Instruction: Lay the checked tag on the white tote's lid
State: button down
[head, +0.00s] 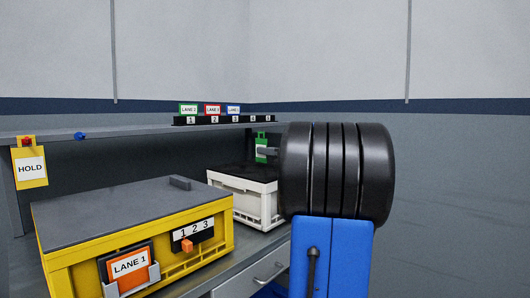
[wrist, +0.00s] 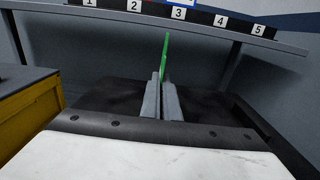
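My gripper (head: 268,152) is shut on a green tag (head: 260,146), which stands upright above the far part of the white tote (head: 256,205). The tag's face is too small to read, so I cannot tell its mark. In the wrist view the two grey fingers (wrist: 163,97) pinch the green tag (wrist: 166,55), seen nearly edge-on and rising from between them. The tote's dark lid (head: 238,174) lies below the gripper. It also shows in the wrist view (wrist: 110,97) on both sides of the fingers. My arm hides the tote's right part in the head view.
A yellow tote (head: 75,262) with a grey lid and a LANE 1 card stands at left. A shelf (head: 100,130) above carries a numbered rack (head: 225,119) with green, red and blue lane cards. A yellow HOLD tag (head: 30,170) hangs from the shelf. The white tote's lid looks bare.

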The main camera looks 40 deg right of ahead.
jog(key=shift+f, duration=0.6)
jog(key=c, duration=2)
grip_release()
jog(key=shift+c, duration=0.2)
jog(key=shift+r, duration=0.25)
jog(key=s, duration=0.8)
jog(key=s+d, duration=0.1)
jog(key=s, duration=0.3)
jog(key=shift+r, duration=0.35)
